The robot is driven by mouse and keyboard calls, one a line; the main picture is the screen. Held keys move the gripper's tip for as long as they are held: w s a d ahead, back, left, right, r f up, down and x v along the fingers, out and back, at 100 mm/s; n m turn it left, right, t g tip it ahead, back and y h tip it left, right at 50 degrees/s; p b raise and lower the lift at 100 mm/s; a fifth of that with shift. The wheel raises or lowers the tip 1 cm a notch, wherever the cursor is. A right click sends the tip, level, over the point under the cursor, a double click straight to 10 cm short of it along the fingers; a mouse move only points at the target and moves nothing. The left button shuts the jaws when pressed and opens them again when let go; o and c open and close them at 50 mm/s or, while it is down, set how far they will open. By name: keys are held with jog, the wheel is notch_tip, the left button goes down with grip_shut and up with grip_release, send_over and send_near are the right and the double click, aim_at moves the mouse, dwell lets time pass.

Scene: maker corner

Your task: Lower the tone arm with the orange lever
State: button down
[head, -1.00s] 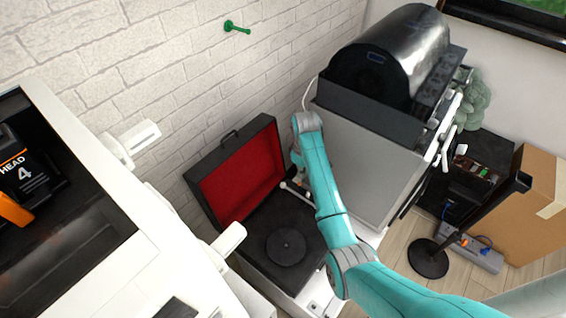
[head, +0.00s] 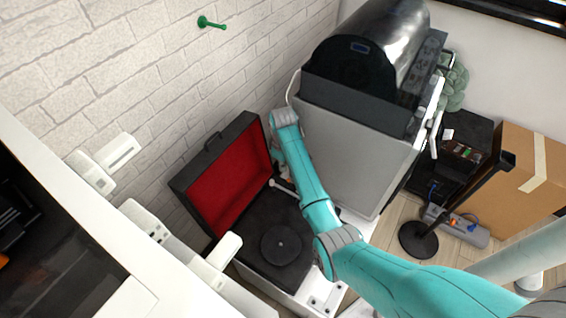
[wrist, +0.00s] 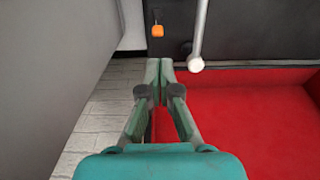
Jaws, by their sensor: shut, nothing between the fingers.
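The record player (head: 250,262) stands open in the head view, with its red-lined lid (head: 225,178) raised at the left and a dark platter (head: 281,245). Its pale tone arm (head: 283,186) is partly hidden by my arm; in the wrist view the tone arm (wrist: 199,35) shows as a rod with a round end. The orange lever (wrist: 157,31) is a small knob on the dark deck, left of the tone arm. My gripper (wrist: 160,68) is shut and empty, its fingertips just below the lever in the wrist view, with a visible gap between. Whether the fingertips are at the lever's height cannot be told.
A grey cabinet (head: 350,150) carrying a dark machine with a metal cylinder (head: 385,45) stands close right of the record player. A white machine (head: 60,235) stands at the left. A brick wall (head: 120,65) lies behind. A black stand (head: 420,238) is on the floor at right.

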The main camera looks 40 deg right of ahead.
aim_at(288, 180)
notch_tip(288, 180, down, 6)
jog(key=shift+r, duration=0.1)
jog(key=shift+s+d+r+t+y, duration=0.15)
jog(key=shift+s+t+y, duration=0.2)
jog(key=shift+t, duration=0.35)
dwell(0.5)
jog(key=shift+s+d+t, duration=0.1)
jog(key=shift+s+t, duration=0.2)
jog(key=shift+t, duration=0.1)
jog(key=s+t, duration=0.1)
jog(key=t+y, duration=0.1)
jog(key=t, duration=0.1)
jog(key=shift+s+d+r+y, duration=0.2)
jog(key=shift+s+d+y, duration=0.05)
jog(key=shift+s+d, duration=0.15)
jog(key=shift+w+a+r, duration=0.1)
jog(key=shift+w, duration=0.05)
jog(key=shift+r, duration=0.8)
